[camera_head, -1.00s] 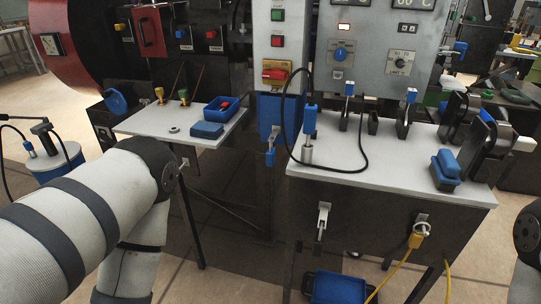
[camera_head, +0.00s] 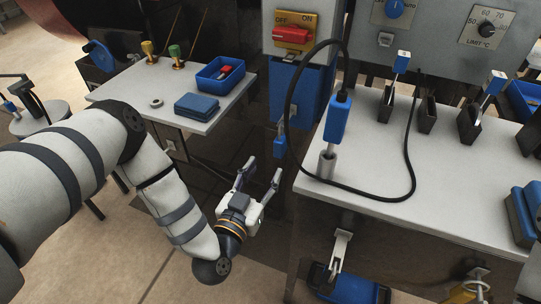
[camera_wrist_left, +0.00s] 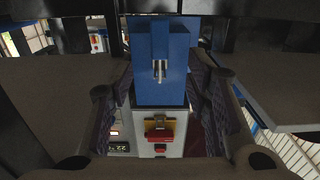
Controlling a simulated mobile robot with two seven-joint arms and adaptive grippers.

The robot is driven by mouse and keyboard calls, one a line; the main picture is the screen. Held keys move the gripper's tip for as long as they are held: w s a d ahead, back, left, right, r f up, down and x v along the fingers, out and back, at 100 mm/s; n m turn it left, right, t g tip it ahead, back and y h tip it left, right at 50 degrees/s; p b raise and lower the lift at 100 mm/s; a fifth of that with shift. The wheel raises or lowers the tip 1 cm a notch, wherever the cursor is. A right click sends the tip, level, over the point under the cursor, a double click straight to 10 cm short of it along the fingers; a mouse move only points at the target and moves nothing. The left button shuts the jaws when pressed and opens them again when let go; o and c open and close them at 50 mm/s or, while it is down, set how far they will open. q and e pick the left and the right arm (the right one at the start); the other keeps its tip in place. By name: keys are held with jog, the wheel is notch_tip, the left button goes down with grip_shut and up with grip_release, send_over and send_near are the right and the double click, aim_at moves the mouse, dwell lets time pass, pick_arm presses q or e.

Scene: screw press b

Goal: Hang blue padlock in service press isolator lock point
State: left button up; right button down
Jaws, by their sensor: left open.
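The blue padlock (camera_head: 281,146) hangs upright, shackle up, at the front of a blue box (camera_head: 298,92) below the press isolator. The isolator (camera_head: 293,35) has a red handle on a yellow OFF/ON plate. My left gripper (camera_head: 262,174) is open and empty, below and left of the padlock and apart from it. The left wrist view looks upside down: the padlock (camera_wrist_left: 160,40) and its metal shackle show between the open fingers, in front of the blue box (camera_wrist_left: 143,92), with the red isolator handle (camera_wrist_left: 158,134) beyond. The exact lock point is not clear. My right gripper is out of view.
The right table (camera_head: 345,207) holds a blue-handled tool on a looped black cable (camera_head: 413,150) and upright levers. The left table (camera_head: 125,90) holds a blue tray (camera_head: 205,80) and a blue block (camera_head: 196,105). An open gap lies between the tables.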

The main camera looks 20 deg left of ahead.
aim_at(277, 147)
pick_arm(q)
jog(key=w, duration=0.5)
jog(key=w+b, duration=0.1)
jog(key=w, duration=0.5)
jog(key=shift+w+d+r, duration=0.15)
jog(key=shift+w+d, duration=0.05)
jog(key=shift+w, duration=0.05)
jog(key=shift+r, duration=0.1)
grip_shut()
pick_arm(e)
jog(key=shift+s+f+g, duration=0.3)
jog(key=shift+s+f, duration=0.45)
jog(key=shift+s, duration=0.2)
